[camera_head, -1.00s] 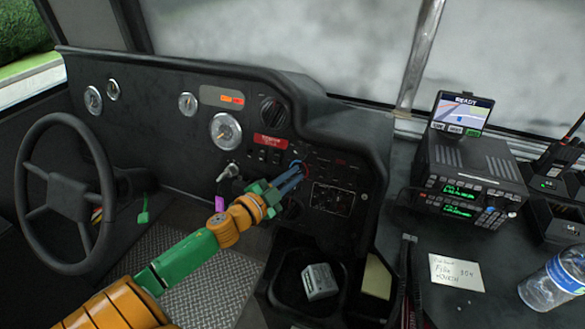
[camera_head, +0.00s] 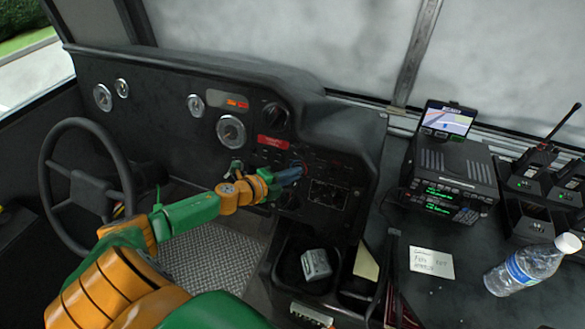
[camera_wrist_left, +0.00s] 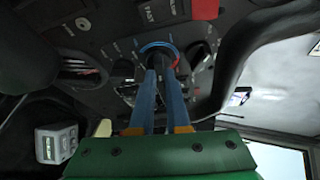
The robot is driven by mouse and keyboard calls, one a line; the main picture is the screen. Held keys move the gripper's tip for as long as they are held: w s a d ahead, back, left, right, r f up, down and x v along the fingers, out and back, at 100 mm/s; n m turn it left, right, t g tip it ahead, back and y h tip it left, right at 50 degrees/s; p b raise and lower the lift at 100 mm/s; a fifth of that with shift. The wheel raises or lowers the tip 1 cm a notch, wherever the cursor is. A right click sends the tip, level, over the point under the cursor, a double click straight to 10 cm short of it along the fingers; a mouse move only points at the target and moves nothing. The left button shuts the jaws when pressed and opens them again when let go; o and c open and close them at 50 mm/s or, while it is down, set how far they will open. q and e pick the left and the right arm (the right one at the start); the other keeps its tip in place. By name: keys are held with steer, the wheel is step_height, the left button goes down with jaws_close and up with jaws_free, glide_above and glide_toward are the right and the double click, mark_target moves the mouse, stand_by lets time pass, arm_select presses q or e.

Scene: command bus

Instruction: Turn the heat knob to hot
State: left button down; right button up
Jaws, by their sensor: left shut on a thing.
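The heat knob (camera_wrist_left: 158,53) is a dark round knob on the dashboard panel, ringed by a blue and red arc. In the head view the ring shows only as a small red and blue patch (camera_head: 304,169). My left gripper (camera_wrist_left: 158,72) is at the knob, with its two blue fingers shut on it. In the head view the same gripper (camera_head: 298,172) reaches the panel from the left. The fingers hide part of the knob, and I cannot tell where its pointer stands. My right gripper is not in view.
The steering wheel (camera_head: 85,185) stands left of my arm. A black rotary switch (camera_head: 275,115) and a red label (camera_head: 272,143) sit above the knob. A small grey box (camera_head: 316,264) lies in the bin below. A radio (camera_head: 452,178) and a bottle (camera_head: 530,265) are at right.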

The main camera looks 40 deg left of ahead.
arm_select(q)
steer(key=shift+m+p, duration=0.5)
steer(key=shift+g, duration=0.3)
steer(key=c, duration=0.9)
jaws_free()
steer(key=v, duration=0.7)
